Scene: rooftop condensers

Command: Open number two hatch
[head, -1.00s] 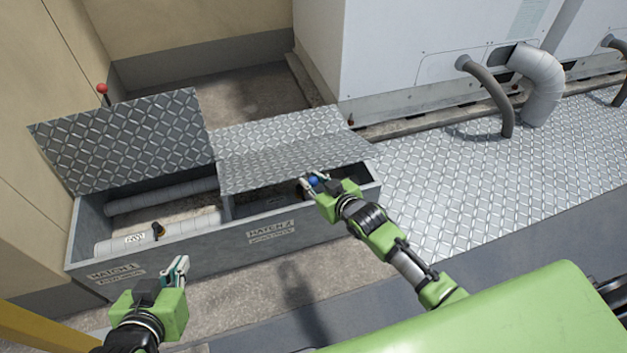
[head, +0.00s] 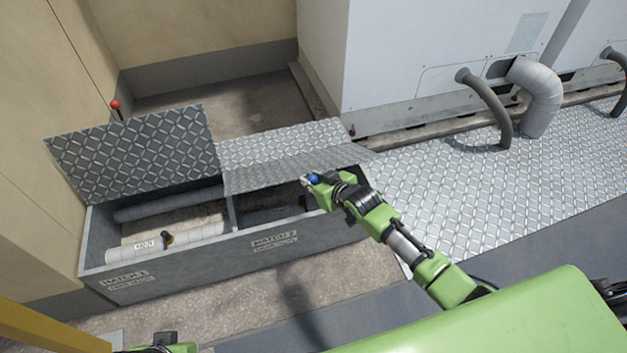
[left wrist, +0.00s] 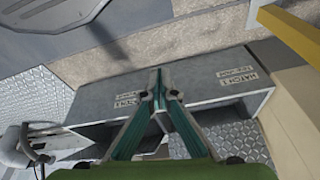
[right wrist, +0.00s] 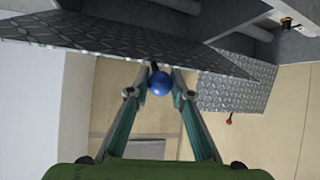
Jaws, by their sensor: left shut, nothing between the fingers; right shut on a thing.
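The hatch 2 lid (head: 290,168), a tread-plate flap, is tilted partly up over its opening, right of the hatch 1 compartment. The "HATCH 2" label (head: 275,240) is on the box front. My right gripper (head: 315,180) is shut on the lid's blue knob (right wrist: 160,84); the knob also shows in the head view. The lid (right wrist: 120,50) reaches across the right wrist view. My left gripper (left wrist: 157,82) is shut and empty, in front of the labelled box face; only its top shows at the bottom of the head view.
The hatch 1 lid (head: 135,155) stands open at left, with a red knob (head: 115,104). Pipes (head: 170,205) lie in its compartment. A white condenser unit (head: 410,60) stands behind, with a bent duct (head: 540,95). Tread-plate flooring (head: 470,190) is clear at right.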

